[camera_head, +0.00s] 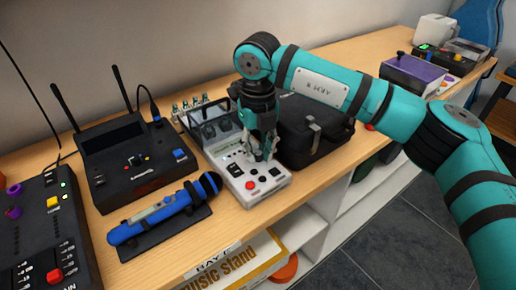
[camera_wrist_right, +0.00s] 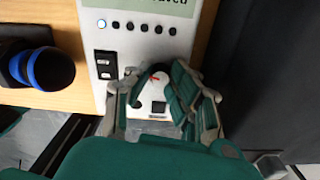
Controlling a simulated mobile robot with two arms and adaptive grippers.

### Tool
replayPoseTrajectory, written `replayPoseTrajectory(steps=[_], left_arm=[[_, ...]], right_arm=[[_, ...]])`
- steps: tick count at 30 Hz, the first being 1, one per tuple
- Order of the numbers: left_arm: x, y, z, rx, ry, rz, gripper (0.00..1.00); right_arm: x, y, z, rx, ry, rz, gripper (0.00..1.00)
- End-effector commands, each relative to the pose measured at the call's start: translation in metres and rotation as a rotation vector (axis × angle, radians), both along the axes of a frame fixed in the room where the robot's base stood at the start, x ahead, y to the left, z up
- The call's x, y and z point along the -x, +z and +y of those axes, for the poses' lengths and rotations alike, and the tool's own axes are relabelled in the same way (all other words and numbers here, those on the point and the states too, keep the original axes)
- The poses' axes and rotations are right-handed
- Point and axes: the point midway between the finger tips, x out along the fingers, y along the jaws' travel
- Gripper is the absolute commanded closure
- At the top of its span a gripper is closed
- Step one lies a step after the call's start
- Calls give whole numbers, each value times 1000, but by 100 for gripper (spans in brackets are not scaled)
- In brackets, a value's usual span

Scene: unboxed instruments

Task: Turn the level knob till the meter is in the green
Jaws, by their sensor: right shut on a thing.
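A white instrument box (camera_head: 258,192) with a red button and a black button stands mid-table. My right gripper (camera_head: 262,150) comes down over its top panel. In the right wrist view, my right gripper (camera_wrist_right: 167,95) is shut around a dark round knob (camera_wrist_right: 153,75) that has a white and red mark; the fingers partly cover it. A row of small round lights (camera_wrist_right: 144,28) runs across the panel; the leftmost looks lit and the others are dark. No green light shows in the row. The left gripper is out of view.
A blue microphone (camera_head: 165,212) lies on a dark stand left of the box. A black receiver with antennas (camera_head: 130,160) and a black console (camera_head: 40,230) are further left. A black case (camera_head: 312,130) stands close on the right. The table's front edge is near.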

Motion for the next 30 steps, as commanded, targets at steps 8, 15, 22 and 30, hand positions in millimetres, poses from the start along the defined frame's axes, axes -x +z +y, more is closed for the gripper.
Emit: replayPoseTrajectory(steps=[8,15,22,30], left_arm=[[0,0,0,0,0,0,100],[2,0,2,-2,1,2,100],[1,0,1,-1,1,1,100],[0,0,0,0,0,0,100]], right_arm=[[-1,1,0,0,0,-2,57],[0,4,0,0,0,-2,57],[-1,39,0,0,0,-5,57],[-1,95,0,-1,0,-4,57]])
